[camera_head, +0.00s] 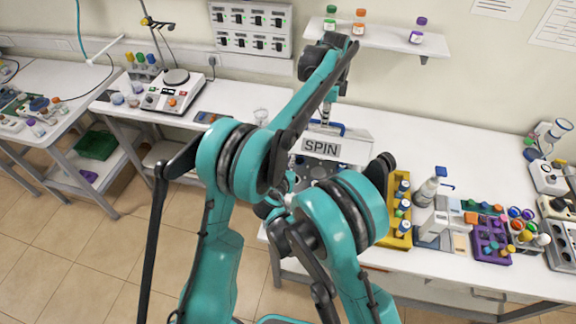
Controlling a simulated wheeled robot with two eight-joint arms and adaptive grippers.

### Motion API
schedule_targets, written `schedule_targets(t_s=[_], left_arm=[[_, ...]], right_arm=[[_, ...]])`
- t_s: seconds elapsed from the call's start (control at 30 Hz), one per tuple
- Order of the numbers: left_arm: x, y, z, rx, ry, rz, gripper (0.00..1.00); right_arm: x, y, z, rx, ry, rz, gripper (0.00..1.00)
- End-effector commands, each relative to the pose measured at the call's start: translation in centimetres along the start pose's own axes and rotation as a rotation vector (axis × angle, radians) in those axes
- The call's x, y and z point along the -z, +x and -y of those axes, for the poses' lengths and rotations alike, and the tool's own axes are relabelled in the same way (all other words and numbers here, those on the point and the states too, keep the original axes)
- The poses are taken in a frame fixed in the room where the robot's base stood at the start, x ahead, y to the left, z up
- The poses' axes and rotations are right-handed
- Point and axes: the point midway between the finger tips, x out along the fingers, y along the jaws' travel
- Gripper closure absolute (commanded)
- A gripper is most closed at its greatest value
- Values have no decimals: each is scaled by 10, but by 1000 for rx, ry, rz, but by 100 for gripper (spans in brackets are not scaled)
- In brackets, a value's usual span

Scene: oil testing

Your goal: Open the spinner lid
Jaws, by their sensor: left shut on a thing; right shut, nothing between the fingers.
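The spinner is a white machine on the long bench, partly hidden behind my arms. Its white lid (355,150) bears a "SPIN" label and has a blue handle (341,129) at its upper edge. Below the label a grey part with dark spots shows, but my arms cover much of it, so I cannot tell how far the lid is raised. My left gripper (326,113) reaches down from above and is shut on the lid at the blue handle. My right arm is folded low in front of the spinner, and its fingers are hidden behind the arm links.
A hotplate device (172,92) is at the left. A wall shelf (375,37) with bottles hangs behind my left arm.

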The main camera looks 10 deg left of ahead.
Motion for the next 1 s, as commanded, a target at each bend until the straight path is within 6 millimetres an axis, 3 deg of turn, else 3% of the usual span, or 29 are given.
schedule_targets(t_s=[0.23,0.5,0.77,0.8,0.83,1.0], left_arm=[[0,3,2,6,-1,-1,100],[0,2,2,6,-1,-1,100],[0,2,2,6,-1,-1,100],[0,2,2,5,-1,-1,78],[0,2,2,5,-1,-1,70],[0,2,1,3,0,-1,67]], right_arm=[[-1,1,0,1,0,-4,100],[-20,5,0,1,0,-59,100],[-20,5,0,0,0,-60,100],[-20,5,0,0,0,-60,100],[-20,5,0,0,0,-60,100],[-20,5,0,1,1,-60,100]])
